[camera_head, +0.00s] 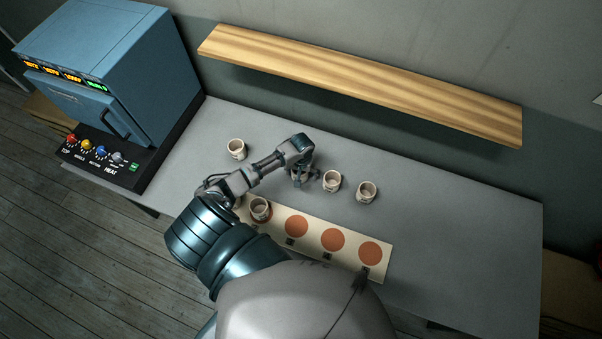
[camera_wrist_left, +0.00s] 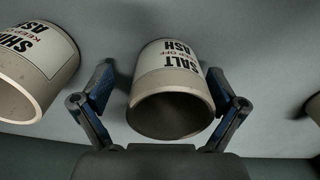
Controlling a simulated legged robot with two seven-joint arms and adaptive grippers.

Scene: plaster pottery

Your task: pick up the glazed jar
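Several small cream jars stand on the grey table. In the left wrist view a jar labelled "SALT ASH" (camera_wrist_left: 165,80) sits between the fingers of my left gripper (camera_wrist_left: 160,100), its dark mouth facing the camera. The fingers are spread; a gap shows on the left, and the right finger is close to the jar's side. In the head view my left gripper (camera_head: 303,168) is over this jar, mostly hiding it. A jar labelled "SHINO ASH" (camera_wrist_left: 36,72) is at the left in the wrist view. I cannot tell which jar is the glazed one. My right gripper is out of view.
Two jars (camera_head: 332,181) (camera_head: 367,192) stand right of the gripper; another (camera_head: 237,148) stands left. One jar (camera_head: 260,209) is on the cream board (camera_head: 313,221) with orange discs. A blue kiln (camera_head: 115,75) is at left, a wooden shelf (camera_head: 350,80) behind. The table's right side is clear.

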